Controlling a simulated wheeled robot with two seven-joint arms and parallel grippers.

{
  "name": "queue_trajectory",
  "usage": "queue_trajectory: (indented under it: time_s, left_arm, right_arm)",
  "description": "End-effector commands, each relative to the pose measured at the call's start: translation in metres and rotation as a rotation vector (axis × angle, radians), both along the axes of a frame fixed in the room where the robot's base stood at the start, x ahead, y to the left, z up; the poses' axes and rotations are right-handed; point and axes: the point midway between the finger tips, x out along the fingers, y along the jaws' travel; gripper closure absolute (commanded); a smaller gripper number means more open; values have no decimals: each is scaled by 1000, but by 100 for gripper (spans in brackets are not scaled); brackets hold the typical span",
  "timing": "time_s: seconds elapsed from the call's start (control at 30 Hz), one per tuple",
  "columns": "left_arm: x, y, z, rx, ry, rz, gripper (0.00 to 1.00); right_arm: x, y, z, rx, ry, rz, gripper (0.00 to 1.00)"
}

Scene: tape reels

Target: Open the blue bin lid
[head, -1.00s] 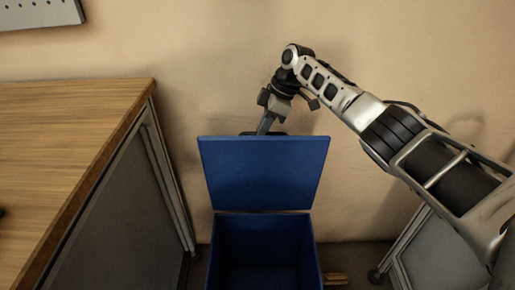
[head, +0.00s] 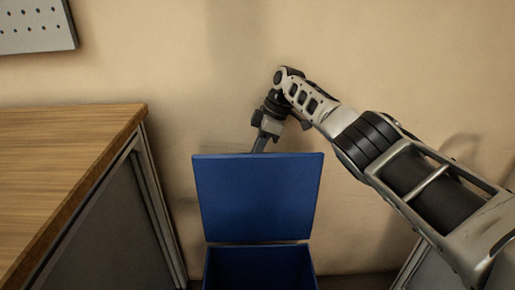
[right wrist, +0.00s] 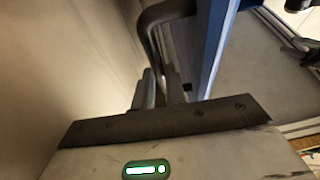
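The blue bin (head: 259,268) stands against the wall, and its front is cut off by the bottom edge of the head view. Its blue lid (head: 258,198) stands up at the back of the open bin, with its inner face toward me. My right gripper (head: 260,145) reaches down behind the lid's top edge, so its fingertips are hidden in the head view. In the right wrist view, its fingers (right wrist: 158,90) are close together around the dark curved handle (right wrist: 150,28) on the lid's outer face. The lid also shows there edge-on (right wrist: 212,45). My left gripper is not visible.
A wood-topped table (head: 65,165) stands left of the bin. The beige wall (head: 340,60) is close behind the lid and right arm. A grey cabinet (head: 415,270) shows low at the right. A perforated panel (head: 35,28) hangs at the upper left.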

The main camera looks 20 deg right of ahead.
Motion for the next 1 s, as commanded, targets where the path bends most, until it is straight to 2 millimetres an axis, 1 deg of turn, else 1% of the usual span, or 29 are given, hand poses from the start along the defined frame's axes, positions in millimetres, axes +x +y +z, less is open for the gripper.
queue_trajectory:
  time_s: [0.03,0.07,0.37,0.47,0.57,0.77,0.9,1.0]
  left_arm:
    - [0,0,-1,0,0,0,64]
    - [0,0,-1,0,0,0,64]
    - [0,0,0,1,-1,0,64]
    - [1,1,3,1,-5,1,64]
    - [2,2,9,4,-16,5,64]
    - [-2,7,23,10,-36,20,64]
    - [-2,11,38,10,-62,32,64]
    - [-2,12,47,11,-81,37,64]
  right_arm:
    - [-3,1,-7,-2,14,1,74]
    - [-3,1,-7,-2,14,1,66]
    - [-1,0,-2,0,6,-1,66]
    - [-2,-3,6,1,5,-1,66]
    - [-2,-8,21,1,1,-2,66]
    - [-6,-26,66,1,2,-2,66]
    - [-10,-39,97,1,4,-2,66]
    - [-12,-46,116,1,5,-1,66]
